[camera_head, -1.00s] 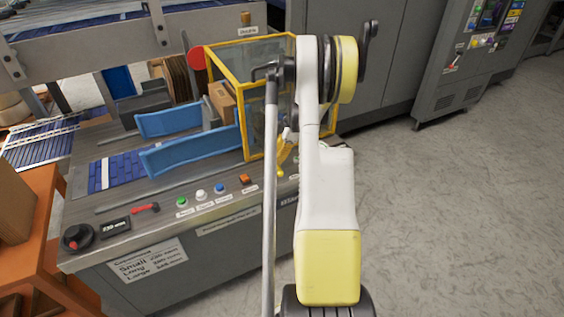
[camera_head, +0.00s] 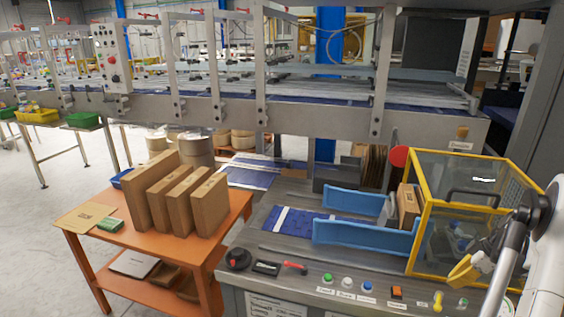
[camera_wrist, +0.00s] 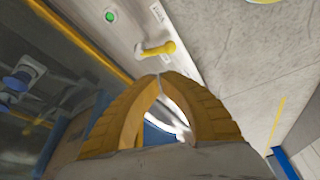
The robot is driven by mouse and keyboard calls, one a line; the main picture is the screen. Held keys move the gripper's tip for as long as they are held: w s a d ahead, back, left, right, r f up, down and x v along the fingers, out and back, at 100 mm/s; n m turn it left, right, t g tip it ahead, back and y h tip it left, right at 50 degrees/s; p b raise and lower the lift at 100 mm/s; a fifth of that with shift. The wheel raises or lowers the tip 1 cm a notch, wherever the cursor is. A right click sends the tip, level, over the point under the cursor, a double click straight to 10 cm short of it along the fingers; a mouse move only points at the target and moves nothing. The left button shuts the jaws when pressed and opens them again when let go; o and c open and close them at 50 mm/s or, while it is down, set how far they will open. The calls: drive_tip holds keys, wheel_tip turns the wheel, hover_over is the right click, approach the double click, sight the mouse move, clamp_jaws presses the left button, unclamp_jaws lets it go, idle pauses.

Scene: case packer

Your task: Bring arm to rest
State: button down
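My arm (camera_head: 545,255) stands at the right edge of the head view, beside the yellow-framed clear guard of the case packer. My gripper (camera_head: 462,272) has yellow fingers and hangs in front of the guard, above the control panel. In the wrist view my gripper (camera_wrist: 160,76) has its fingertips together, with a narrow curved gap lower down and nothing held between them. A small yellow lever (camera_head: 438,301) is on the panel below; it also shows in the wrist view (camera_wrist: 156,49), just beyond the fingertips and apparently apart from them.
The yellow-framed guard (camera_head: 415,240) is close to my arm. The panel has a green button (camera_head: 327,278) and a red-handled lever (camera_head: 294,267). An orange table (camera_head: 225,228) holds several flat cardboard cartons (camera_head: 150,192). A conveyor (camera_head: 300,120) runs behind. Floor at left is open.

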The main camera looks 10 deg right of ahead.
drive_tip(key=w+a+r+m+h, duration=0.1)
drive_tip(key=w+a+r+m, duration=0.1)
drive_tip(key=a+r, duration=0.9)
drive_tip(key=w+a+r+m+h, duration=0.15)
drive_tip(key=a+r, duration=0.55)
drive_tip(key=a, duration=0.8)
drive_tip(key=s+a+r+m+t, duration=0.1)
drive_tip(key=s+a+m+t, duration=0.1)
drive_tip(key=s+a, duration=0.4)
drive_tip(key=s+a+r+m+t, duration=0.1)
drive_tip(key=s+a, duration=0.6)
drive_tip(key=a, duration=0.7)
drive_tip(key=shift+s+a+m+t, duration=0.15)
drive_tip(key=shift+a+m+t, duration=0.2)
drive_tip(key=shift+m+t, duration=0.15)
